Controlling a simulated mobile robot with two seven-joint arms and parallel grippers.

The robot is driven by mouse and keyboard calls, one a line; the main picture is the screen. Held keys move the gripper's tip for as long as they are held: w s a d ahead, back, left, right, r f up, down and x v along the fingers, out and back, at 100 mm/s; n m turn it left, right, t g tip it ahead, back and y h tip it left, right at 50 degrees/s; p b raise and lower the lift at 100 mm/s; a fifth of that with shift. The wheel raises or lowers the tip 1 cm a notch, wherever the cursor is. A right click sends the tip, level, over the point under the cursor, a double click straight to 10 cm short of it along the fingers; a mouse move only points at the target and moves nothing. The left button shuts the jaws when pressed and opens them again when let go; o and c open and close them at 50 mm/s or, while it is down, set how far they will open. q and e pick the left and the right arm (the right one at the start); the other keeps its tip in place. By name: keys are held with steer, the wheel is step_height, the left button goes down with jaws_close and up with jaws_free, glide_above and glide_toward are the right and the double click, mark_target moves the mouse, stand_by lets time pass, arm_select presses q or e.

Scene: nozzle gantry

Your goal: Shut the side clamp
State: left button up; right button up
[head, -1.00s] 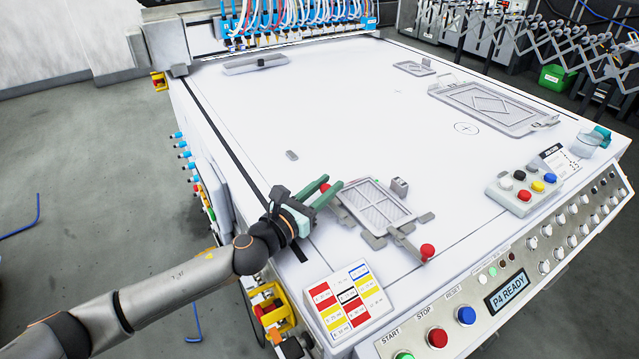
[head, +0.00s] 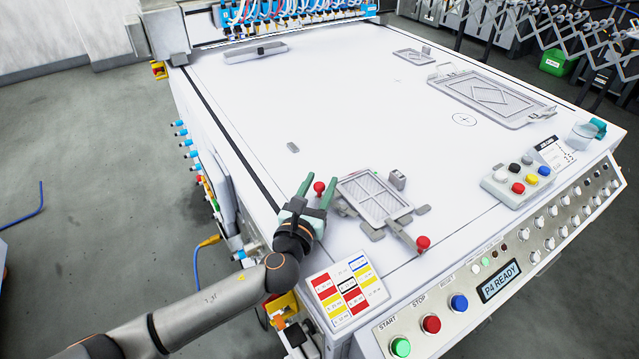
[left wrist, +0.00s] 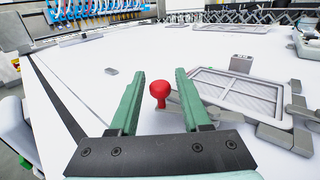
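My left gripper (head: 319,184) is open at the near left of the table, its two green fingers pointing away from me. The red knob (head: 319,188) of the clamp at the left side of the framed plate (head: 373,197) shows between the fingertips. My right gripper is not in view.
A second clamp with a red knob (head: 423,243) lies at the plate's front. A small grey block (head: 397,179) stands at its back right. A colour label card (head: 347,291) and a button box (head: 520,180) are near the front edge. The table's middle is clear.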

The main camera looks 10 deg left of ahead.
arm_select(q)
steer(key=shift+o, duration=0.7)
steer(key=shift+s, duration=0.2)
steer(key=s, duration=0.3)
steer(key=s+a, duration=0.1)
steer(key=s, duration=0.6)
steer(key=shift+s+a, duration=0.25)
steer(key=shift+s, duration=0.05)
steer(key=shift+s+a, duration=0.1)
steer(key=shift+s, duration=0.6)
steer(key=shift+c, duration=0.3)
